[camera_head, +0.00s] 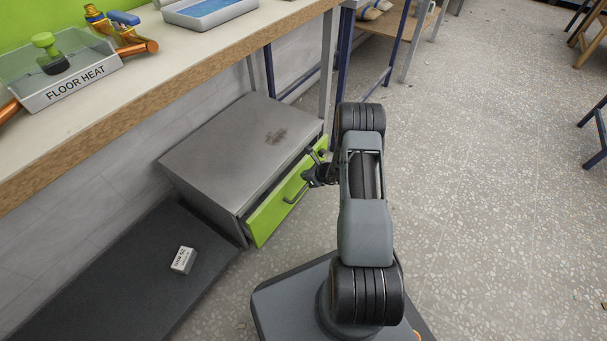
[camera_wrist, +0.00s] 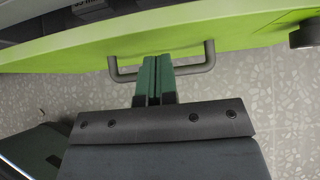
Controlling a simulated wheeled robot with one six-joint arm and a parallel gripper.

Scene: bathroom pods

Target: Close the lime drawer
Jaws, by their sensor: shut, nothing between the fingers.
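The lime drawer (camera_head: 264,214) is the front of a low grey metal cabinet (camera_head: 235,148) under the workbench, in the head view. It stands slightly out from the cabinet, with a dark gap behind its front. Its grey bar handle (camera_head: 294,190) is on the front. In the wrist view the lime front (camera_wrist: 240,30) spans the top, with the handle (camera_wrist: 209,58) below its edge. My gripper (camera_wrist: 156,62) is shut and empty, its green fingertips at the middle of the handle. In the head view my gripper (camera_head: 309,178) is at the drawer front; I cannot tell whether it touches.
A workbench (camera_head: 170,75) runs above the cabinet, holding a clear "FLOOR HEAT" tray (camera_head: 75,83) and brass pipe fittings (camera_head: 121,35). A dark mat (camera_head: 115,290) with a small white box (camera_head: 183,260) lies left of the cabinet.

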